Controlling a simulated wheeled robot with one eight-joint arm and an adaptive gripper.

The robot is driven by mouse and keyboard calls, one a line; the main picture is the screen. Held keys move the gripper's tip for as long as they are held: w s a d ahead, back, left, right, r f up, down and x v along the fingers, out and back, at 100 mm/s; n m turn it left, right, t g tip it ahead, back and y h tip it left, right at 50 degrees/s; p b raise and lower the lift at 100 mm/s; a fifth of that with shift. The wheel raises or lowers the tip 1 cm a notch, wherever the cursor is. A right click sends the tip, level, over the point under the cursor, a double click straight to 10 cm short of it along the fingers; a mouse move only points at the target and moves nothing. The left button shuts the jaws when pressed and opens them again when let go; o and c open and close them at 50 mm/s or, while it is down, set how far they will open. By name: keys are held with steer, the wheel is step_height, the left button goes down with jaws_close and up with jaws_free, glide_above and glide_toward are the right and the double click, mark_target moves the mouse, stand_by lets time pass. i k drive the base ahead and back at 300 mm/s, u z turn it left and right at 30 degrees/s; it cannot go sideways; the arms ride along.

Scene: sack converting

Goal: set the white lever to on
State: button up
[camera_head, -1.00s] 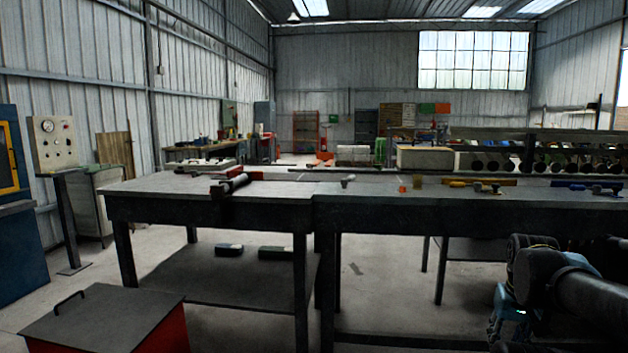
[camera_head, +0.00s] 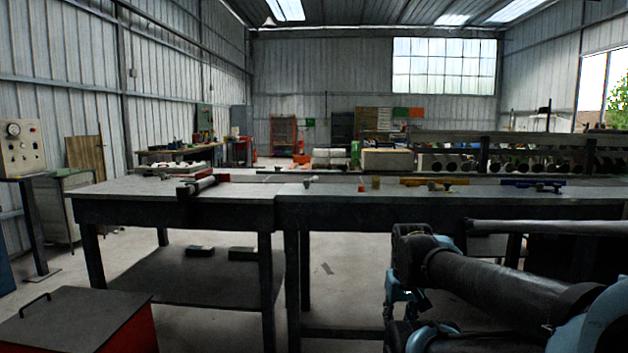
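I cannot make out a white lever for certain in this view. A beige control panel (camera_head: 21,147) with a round gauge and small dark knobs stands on a post at the far left. Its details are too small to tell a lever or its position. My arm reaches in from the lower right, with dark links and teal joints. I cannot see my gripper's fingers.
A long dark workbench (camera_head: 180,211) crosses the middle, with a red-and-grey tool (camera_head: 197,185) on it. A red box with a grey handled lid (camera_head: 70,318) stands on the floor at lower left. Floor between the box and the bench is clear.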

mark_target(306, 183)
steer(key=u, duration=0.05)
steer(key=i, duration=1)
steer(key=z, duration=0.05)
